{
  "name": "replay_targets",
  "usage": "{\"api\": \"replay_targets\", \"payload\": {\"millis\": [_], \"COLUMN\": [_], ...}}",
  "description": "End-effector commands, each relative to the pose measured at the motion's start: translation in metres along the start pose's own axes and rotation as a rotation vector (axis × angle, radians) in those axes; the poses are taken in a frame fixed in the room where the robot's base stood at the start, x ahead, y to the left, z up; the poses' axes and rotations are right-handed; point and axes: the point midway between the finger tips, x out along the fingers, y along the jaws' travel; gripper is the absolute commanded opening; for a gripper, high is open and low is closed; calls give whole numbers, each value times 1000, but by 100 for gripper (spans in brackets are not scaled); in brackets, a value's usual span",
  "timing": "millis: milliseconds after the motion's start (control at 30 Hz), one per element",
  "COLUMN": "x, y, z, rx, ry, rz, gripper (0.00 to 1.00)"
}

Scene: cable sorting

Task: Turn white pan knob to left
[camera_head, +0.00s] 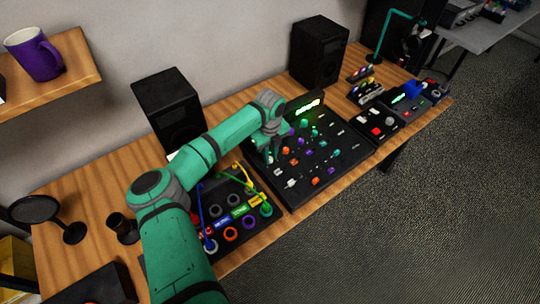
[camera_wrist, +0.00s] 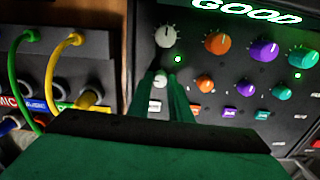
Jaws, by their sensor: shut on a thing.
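The black mixer panel (camera_head: 346,152) lies on the wooden desk, with rows of white, orange, purple and teal knobs. In the wrist view, a small white knob (camera_wrist: 159,79) sits between the tips of my gripper (camera_wrist: 162,88), below a larger white knob (camera_wrist: 166,36). I take the small one to be the pan knob. My two green fingers are shut on it, and they partly hide it. In the head view, my gripper (camera_head: 273,150) reaches down at the mixer's left side, and the held knob cannot be made out there.
A lit green display (camera_wrist: 247,12) on the mixer reads "GOOD". Orange (camera_wrist: 206,84), purple (camera_wrist: 243,87) and teal (camera_wrist: 280,91) small knobs stand to the right. A patch box with green and yellow cables (camera_wrist: 73,40) is to the left. Black speakers (camera_head: 318,52) stand behind.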

Motion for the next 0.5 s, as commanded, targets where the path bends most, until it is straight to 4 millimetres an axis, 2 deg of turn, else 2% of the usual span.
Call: {"api": "replay_targets", "payload": {"millis": [33,500], "x": [-3,-3], "y": [1,2], "z": [5,6], "rx": [-19,-56], "ry": [-9,-10], "rz": [-2,-1], "gripper": [0,0]}}
